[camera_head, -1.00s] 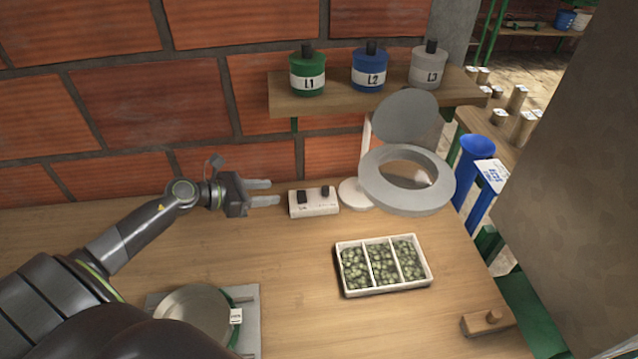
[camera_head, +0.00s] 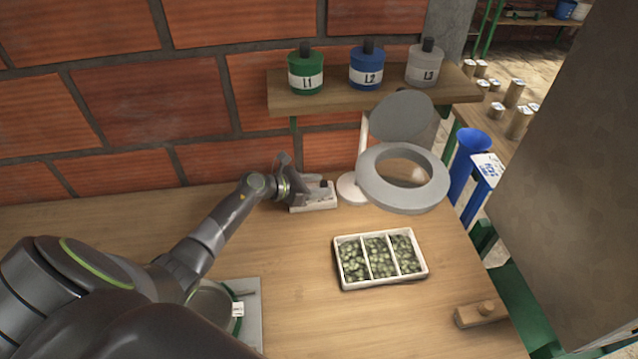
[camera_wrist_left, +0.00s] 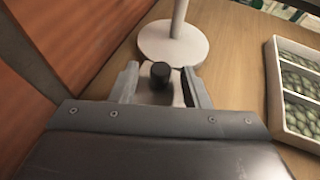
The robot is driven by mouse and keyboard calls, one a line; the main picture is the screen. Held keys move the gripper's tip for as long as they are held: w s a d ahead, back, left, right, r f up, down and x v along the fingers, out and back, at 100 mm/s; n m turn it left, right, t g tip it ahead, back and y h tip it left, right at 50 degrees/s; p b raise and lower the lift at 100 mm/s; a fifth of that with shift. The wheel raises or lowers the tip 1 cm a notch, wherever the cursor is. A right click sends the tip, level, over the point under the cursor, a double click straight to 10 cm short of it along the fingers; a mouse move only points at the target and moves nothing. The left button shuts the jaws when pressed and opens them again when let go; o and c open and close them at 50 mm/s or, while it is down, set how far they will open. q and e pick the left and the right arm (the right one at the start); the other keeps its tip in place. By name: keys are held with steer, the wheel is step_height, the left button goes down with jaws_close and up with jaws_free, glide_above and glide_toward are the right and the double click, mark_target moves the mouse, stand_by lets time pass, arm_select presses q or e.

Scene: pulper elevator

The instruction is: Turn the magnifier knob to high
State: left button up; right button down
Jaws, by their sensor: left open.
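The white control box (camera_head: 316,204) of the magnifier sits on the table against the brick wall, mostly covered by my left gripper (camera_head: 318,189) in the head view. In the left wrist view a black round knob (camera_wrist_left: 160,73) stands upright between the two fingers of my left gripper (camera_wrist_left: 160,84). The fingers are apart, with a visible gap on either side of the knob. The box's other control is hidden behind the gripper. The magnifier (camera_head: 403,199) is a grey ring head with a raised round cover, on a white base (camera_head: 350,189). My right gripper is not in view.
A white tray (camera_head: 383,283) with three compartments of greenish beans lies in front of the magnifier. A shelf (camera_head: 390,91) with jars L1, L2 and L3 hangs above. A wooden block (camera_head: 481,314) lies at the right edge.

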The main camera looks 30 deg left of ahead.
arm_select(q)
steer(key=shift+w+d+f, duration=0.1)
steer(key=shift+w+d, duration=0.1)
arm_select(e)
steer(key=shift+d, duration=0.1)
arm_select(q)
steer(key=shift+c, duration=0.2)
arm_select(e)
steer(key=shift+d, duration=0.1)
